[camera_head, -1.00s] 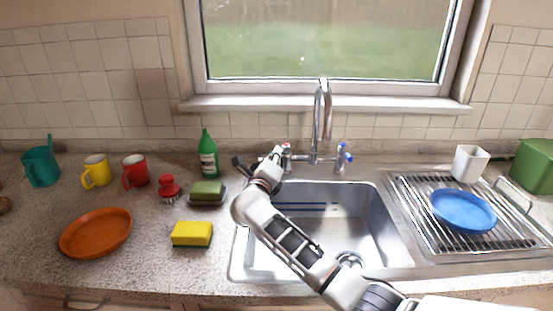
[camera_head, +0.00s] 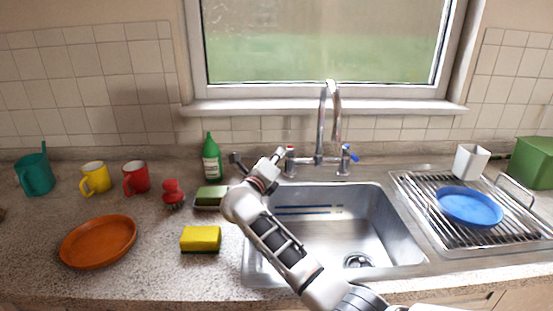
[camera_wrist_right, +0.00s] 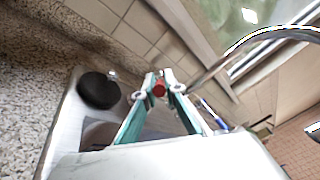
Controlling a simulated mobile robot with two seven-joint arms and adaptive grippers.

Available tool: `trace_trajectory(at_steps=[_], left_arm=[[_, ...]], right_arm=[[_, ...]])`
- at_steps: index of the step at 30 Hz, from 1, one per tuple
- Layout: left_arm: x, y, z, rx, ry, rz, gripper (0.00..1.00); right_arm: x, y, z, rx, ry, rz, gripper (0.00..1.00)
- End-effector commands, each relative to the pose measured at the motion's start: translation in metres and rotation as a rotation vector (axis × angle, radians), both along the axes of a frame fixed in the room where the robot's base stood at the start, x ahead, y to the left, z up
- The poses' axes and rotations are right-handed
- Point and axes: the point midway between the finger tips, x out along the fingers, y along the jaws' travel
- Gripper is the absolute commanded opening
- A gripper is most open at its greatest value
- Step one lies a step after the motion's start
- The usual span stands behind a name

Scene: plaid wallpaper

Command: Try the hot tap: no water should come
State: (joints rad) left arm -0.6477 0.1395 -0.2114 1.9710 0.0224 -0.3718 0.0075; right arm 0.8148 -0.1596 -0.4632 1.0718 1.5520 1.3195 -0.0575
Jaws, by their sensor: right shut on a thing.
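The hot tap (camera_head: 291,161), with a red mark, stands left of the tall curved spout (camera_head: 322,125) behind the sink. The cold tap (camera_head: 345,160) with blue is on the right. My right gripper (camera_head: 280,154) is at the hot tap. In the right wrist view its teal fingers converge on the tap's red end (camera_wrist_right: 159,88), and the right gripper (camera_wrist_right: 160,85) is shut on it. How far the handle is turned cannot be told. No water shows from the spout or in the sink (camera_head: 400,235). My left gripper is not in view.
A green bottle (camera_head: 211,160), a green sponge (camera_head: 211,194) and a red brush (camera_head: 173,192) stand left of my arm. A yellow sponge (camera_head: 200,238) lies nearer. A drying rack (camera_head: 430,228) is right of the sink. A black plug-like disc (camera_wrist_right: 99,90) lies near the gripper.

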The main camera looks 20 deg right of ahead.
Motion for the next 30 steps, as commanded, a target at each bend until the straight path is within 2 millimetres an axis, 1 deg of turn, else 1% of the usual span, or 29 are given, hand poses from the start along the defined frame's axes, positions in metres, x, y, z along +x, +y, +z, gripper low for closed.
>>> trace_trajectory(at_steps=[9, 10, 12, 23, 26, 29, 30], left_arm=[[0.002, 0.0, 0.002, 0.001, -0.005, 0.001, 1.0], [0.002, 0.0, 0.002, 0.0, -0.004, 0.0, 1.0], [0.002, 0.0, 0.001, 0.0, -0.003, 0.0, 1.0], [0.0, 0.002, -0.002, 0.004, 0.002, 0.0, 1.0], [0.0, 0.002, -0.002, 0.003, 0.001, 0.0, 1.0], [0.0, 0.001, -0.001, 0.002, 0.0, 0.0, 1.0], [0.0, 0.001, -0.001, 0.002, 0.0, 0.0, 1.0]], right_arm=[[0.0, 0.0, -0.001, 0.001, 0.002, 0.0, 0.0], [0.0, 0.0, -0.001, 0.001, 0.002, 0.0, 0.13], [0.0, 0.0, -0.001, 0.001, 0.002, 0.0, 0.28], [0.0, 0.0, 0.002, 0.001, -0.001, 0.0, 0.28], [0.0, 0.001, 0.011, 0.003, -0.003, 0.001, 0.28], [0.0, 0.001, 0.026, 0.005, -0.004, 0.001, 0.28], [0.0, 0.001, 0.034, 0.004, -0.005, 0.0, 0.28]])
